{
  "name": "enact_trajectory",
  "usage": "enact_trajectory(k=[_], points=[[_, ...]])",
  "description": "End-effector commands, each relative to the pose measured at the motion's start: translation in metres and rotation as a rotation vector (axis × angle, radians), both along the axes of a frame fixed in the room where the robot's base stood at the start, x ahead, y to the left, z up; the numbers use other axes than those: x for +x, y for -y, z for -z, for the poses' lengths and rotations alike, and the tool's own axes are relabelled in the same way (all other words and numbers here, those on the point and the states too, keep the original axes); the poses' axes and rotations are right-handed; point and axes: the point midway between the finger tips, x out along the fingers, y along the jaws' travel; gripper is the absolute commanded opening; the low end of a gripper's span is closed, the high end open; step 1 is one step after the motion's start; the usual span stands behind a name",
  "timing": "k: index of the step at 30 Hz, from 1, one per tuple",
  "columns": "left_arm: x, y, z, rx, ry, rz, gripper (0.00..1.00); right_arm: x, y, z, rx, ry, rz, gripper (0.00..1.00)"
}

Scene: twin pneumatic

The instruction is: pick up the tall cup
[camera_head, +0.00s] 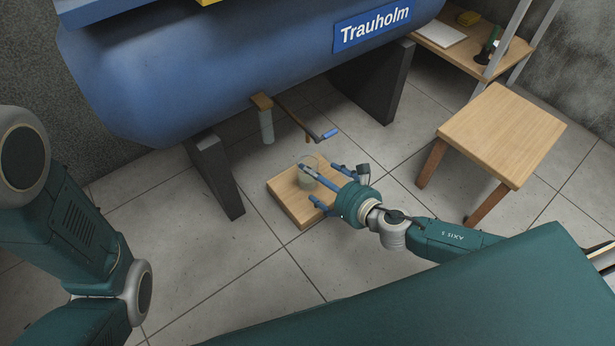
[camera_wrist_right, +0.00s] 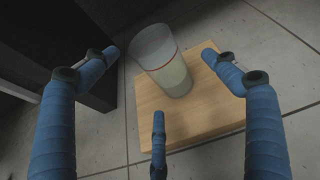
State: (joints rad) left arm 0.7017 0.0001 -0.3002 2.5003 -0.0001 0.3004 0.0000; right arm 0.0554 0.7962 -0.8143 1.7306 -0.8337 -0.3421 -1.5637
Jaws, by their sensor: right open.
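The tall cup (camera_head: 309,173) is a clear cup with pale contents, standing on a low wooden board (camera_head: 287,203) on the floor under the blue tank. In the right wrist view the cup (camera_wrist_right: 163,63) shows a red line around it and sits ahead of the fingers, on the wooden board (camera_wrist_right: 213,118). My right gripper (camera_head: 320,183) has its blue fingers spread open around or just in front of the cup; its fingers (camera_wrist_right: 160,75) show no contact in the wrist view. My left arm is at the left of the head view, but its gripper is out of view.
A large blue tank (camera_head: 240,60) labelled Trauholm hangs low above the board on dark supports (camera_head: 214,175). A wooden stool (camera_head: 500,130) stands at right. Floor in front is clear.

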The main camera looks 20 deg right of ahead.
Motion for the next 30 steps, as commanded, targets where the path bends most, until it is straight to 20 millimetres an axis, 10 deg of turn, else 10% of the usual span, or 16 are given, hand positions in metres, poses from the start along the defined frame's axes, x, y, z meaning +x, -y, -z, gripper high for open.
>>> enact_trajectory(k=[18, 26, 30], points=[[0.0, 0.0, 0.031, 0.0, 0.0, 0.0, 0.81, 0.039, -0.021, 0.017, 0.0, 0.0, 0.0, 0.86], [0.0, 0.0, 0.031, 0.001, -0.001, 0.001, 0.81, 0.038, -0.021, 0.017, 0.0, 0.0, 0.001, 0.34], [0.0, 0.0, 0.031, 0.0, -0.001, 0.0, 0.81, 0.039, -0.021, 0.016, 0.0, 0.002, 0.001, 0.33]])
